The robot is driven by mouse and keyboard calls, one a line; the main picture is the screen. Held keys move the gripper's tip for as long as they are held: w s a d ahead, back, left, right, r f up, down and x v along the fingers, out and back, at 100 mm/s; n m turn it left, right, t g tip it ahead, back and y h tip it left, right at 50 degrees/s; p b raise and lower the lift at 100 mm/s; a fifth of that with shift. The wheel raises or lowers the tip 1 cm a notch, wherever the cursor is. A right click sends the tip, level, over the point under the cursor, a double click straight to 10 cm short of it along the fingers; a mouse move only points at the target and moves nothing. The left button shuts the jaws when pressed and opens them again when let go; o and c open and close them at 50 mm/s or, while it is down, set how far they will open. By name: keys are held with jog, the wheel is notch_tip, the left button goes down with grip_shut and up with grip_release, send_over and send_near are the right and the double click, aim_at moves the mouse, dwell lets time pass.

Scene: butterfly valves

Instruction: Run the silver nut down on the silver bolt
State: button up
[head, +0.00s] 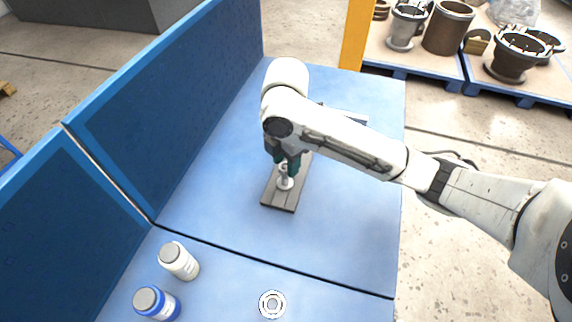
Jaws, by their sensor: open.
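A silver bolt (284,170) stands upright from a dark flat plate on the blue bench. A round silver piece, which looks like the nut or a washer (285,184), sits low around the bolt. My gripper (285,172) points down over the plate, with its dark green fingers on either side of the bolt. It is open. The fingers and wrist hide part of the bolt, and I cannot tell whether the fingers touch anything. The dark plate (279,203) lies flat under the gripper.
A white bottle (180,262) and a blue-and-white bottle (157,303) stand at the front left. A silver ring (272,304) lies at the front. Blue panels (170,105) wall the left side. A grey object (345,116) lies behind my arm. The bench right of the plate is clear.

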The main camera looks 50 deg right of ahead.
jog(key=n+b, duration=0.1)
jog(key=n, duration=0.2)
jog(key=n+b, duration=0.2)
jog(key=n, duration=0.1)
jog(key=shift+w+d+f, duration=0.1)
jog(key=shift+f, duration=0.1)
jog(key=n, duration=0.1)
jog(key=n+b, duration=0.1)
jog(key=shift+r+n, duration=0.2)
jog(key=shift+n, duration=0.1)
